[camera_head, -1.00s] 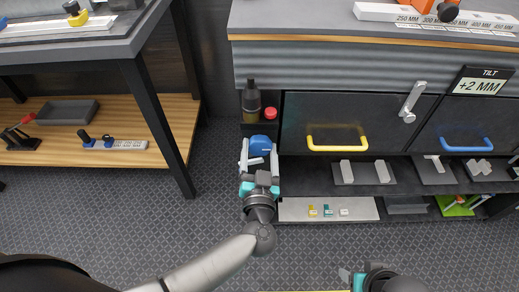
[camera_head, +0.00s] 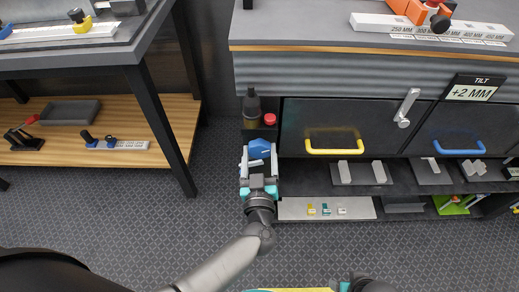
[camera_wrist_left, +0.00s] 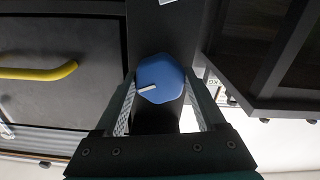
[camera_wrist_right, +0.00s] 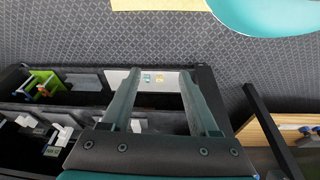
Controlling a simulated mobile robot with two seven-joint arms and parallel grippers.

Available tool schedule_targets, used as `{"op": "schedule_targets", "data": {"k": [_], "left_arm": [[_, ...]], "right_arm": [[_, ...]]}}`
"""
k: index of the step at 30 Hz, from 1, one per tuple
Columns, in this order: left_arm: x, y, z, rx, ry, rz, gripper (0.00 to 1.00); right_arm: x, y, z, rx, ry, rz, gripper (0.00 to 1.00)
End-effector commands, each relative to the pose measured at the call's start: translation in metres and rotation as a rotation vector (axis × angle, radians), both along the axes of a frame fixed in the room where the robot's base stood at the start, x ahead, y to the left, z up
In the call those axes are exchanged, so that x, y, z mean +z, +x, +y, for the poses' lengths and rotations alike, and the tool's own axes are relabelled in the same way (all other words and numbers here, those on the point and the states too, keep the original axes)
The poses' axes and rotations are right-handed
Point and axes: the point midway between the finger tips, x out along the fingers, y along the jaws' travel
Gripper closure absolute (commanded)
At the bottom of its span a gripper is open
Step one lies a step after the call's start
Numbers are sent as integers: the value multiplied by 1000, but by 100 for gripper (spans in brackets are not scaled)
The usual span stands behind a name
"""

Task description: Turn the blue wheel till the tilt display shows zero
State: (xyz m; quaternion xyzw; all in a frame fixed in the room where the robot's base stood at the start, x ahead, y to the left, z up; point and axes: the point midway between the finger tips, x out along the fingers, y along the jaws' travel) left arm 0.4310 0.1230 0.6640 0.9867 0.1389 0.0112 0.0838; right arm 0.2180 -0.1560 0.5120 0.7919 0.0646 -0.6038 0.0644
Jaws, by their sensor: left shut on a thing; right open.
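The blue wheel (camera_head: 264,146) is a faceted knob at the left end of the bench front, low beside the drawers. My left gripper (camera_head: 259,163) reaches it from the front, one finger on each side, shut on it. In the left wrist view, the wheel (camera_wrist_left: 161,72) sits between the fingertips, and its white pointer mark lies slightly tilted from level. The tilt display (camera_head: 473,88) at the right reads +2 MM. My right gripper (camera_wrist_right: 160,80) is open and empty; only a bit of it shows at the head view's bottom edge.
A dark bottle (camera_head: 251,108) and a red-capped item (camera_head: 270,119) stand just above the wheel. A yellow drawer handle (camera_head: 335,150) is to its right. A side table (camera_head: 135,72) with a wooden lower shelf stands left. The floor in front is open.

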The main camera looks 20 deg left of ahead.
Motion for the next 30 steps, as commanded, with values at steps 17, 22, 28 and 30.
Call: {"op": "schedule_targets", "data": {"k": [17, 22, 28, 30], "left_arm": [[-1, 0, -1, 1, -530, -151, 83], [-1, 0, -1, 2, -686, -196, 83], [-1, 0, -1, 2, -869, -249, 83], [-1, 0, -1, 2, -933, -267, 83]], "right_arm": [[-11, -6, -1, 1, -2, 17, 39], [-12, -6, -1, 1, -3, 18, 39], [-6, -1, 0, 1, 0, 5, 39], [-4, 1, 1, 1, 1, -1, 39]]}}
